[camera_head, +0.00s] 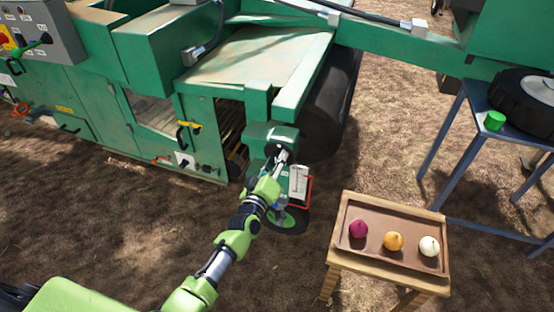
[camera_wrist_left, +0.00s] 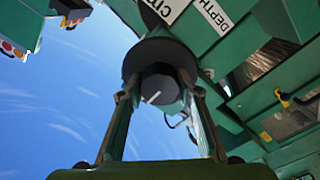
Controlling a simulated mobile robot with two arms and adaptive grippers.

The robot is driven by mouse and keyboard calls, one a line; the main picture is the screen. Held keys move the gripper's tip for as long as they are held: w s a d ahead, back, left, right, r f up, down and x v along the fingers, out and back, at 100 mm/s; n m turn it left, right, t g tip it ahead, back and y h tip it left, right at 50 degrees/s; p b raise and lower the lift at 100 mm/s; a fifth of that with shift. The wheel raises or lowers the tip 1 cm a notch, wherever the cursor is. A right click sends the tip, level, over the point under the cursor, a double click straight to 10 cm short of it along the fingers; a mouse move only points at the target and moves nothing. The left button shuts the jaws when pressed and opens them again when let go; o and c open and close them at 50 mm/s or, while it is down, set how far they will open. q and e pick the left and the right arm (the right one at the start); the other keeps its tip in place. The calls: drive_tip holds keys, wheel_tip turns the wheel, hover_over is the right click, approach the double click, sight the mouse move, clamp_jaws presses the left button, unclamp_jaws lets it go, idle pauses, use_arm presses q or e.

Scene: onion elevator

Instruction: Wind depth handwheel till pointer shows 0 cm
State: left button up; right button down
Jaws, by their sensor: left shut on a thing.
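The dark round depth handwheel (camera_wrist_left: 157,52) is in the middle of the left wrist view, with a black hub knob (camera_wrist_left: 160,88) bearing a short white line. Green panels beside it carry a "DEPTH" label (camera_wrist_left: 213,14). In the head view the handwheel (camera_head: 272,149) sits on the green machine's corner, partly hidden by my gripper. My left gripper (camera_head: 281,157) is shut on the handwheel, its fingers (camera_wrist_left: 157,92) on both sides of the hub knob. A white scale plate (camera_head: 299,182) stands just below and right; its pointer and marks are too small to read. My right gripper is out of view.
A wooden stand with a brown tray (camera_head: 374,261) holds a purple, an orange and a white onion to the right of my left arm. A blue-grey metal table (camera_head: 470,130) bears a tyre (camera_head: 515,90) and a green cup (camera_head: 494,121). Bare ground lies between.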

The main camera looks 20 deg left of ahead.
use_arm(q)
drive_tip(key=shift+f, duration=0.1)
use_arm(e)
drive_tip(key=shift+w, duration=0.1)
use_arm(q)
drive_tip(key=o, duration=1.1)
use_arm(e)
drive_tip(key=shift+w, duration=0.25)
use_arm(q)
drive_tip(key=shift+s, duration=0.3)
drive_tip(key=s, duration=1.1)
drive_tip(key=shift+s+a, duration=0.25)
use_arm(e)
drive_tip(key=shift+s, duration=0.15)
